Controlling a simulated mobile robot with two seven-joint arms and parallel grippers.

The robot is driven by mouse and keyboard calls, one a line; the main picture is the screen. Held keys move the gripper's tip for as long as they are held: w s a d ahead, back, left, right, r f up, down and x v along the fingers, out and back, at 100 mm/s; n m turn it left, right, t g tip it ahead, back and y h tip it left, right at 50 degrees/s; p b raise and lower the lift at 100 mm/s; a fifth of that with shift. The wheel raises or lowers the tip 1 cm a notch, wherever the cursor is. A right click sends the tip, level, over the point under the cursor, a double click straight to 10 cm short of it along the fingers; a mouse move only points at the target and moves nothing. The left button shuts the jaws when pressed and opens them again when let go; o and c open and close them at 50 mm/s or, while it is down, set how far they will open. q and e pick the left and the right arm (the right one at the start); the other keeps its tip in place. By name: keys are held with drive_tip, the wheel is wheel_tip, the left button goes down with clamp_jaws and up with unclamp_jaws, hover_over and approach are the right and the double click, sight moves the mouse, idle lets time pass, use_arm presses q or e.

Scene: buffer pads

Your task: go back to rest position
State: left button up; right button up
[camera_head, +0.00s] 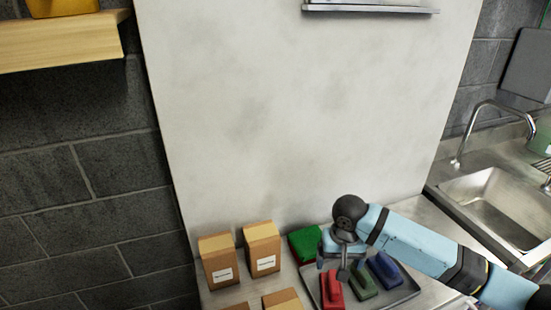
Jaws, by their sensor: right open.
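My right arm comes in from the right edge. My right gripper (342,272) points down over the tray, close above the red pad (332,291) and the green pad (362,281). It is open, and no object shows between its fingers. The grey tray (403,294) also holds a blue pad (385,269) at its right. The pads lie side by side. My left gripper is not in view.
A green item (304,243) lies behind the tray, partly hidden by my gripper. Labelled cardboard boxes (219,265) stand to the left. A steel sink (497,208) with a tap is at the right. A pale wall panel (300,120) rises behind.

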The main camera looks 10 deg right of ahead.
drive_tip(key=s+a+f+n+t+y, duration=0.2)
drive_tip(key=s+a+f+n+y, duration=0.15)
drive_tip(key=s+a, duration=0.65)
drive_tip(key=s+d+r+n+t+h, duration=0.1)
drive_tip(key=s+d+h, duration=0.1)
drive_tip(key=s+d, duration=0.45)
drive_tip(key=s+d+r+t+h, duration=0.1)
drive_tip(key=s+d, duration=0.3)
drive_tip(key=s, duration=0.6)
drive_tip(key=w+a+f+t+y+p, duration=0.1)
drive_tip(key=w+a+f+t, duration=0.2)
drive_tip(key=f, duration=0.3)
drive_tip(key=w+a+f+n+t+y+p, duration=0.1)
drive_tip(key=w+a+f+t, duration=0.2)
drive_tip(key=f, duration=0.3)
drive_tip(key=shift+a+t+y, duration=0.25)
drive_tip(key=shift+t+y, duration=0.1)
drive_tip(key=shift+t, duration=0.15)
drive_tip(key=shift+w, duration=0.1)
drive_tip(key=shift+c, duration=0.3)
